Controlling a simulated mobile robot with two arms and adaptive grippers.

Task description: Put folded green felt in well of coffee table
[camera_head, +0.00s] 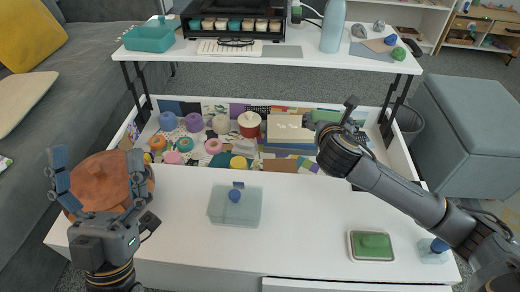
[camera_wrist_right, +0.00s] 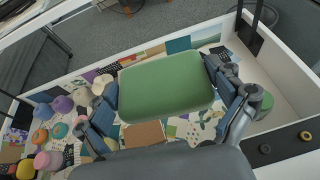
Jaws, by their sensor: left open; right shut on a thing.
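The folded green felt (camera_wrist_right: 165,85) is a thick, rounded green pad. My right gripper (camera_wrist_right: 166,92) is shut on it, with a finger at each side. In the head view the felt (camera_head: 324,116) shows partly behind my right gripper (camera_head: 338,118), over the right part of the well. The well (camera_head: 398,155) of the white coffee table is open and holds craft supplies. A bare white patch (camera_wrist_right: 272,88) of the well shows in the wrist view, right of the felt.
The well holds several yarn balls (camera_head: 194,122), a red-and-white tin (camera_head: 249,124) and a beige box (camera_head: 288,128). A raised white shelf (camera_head: 300,58) stands behind.

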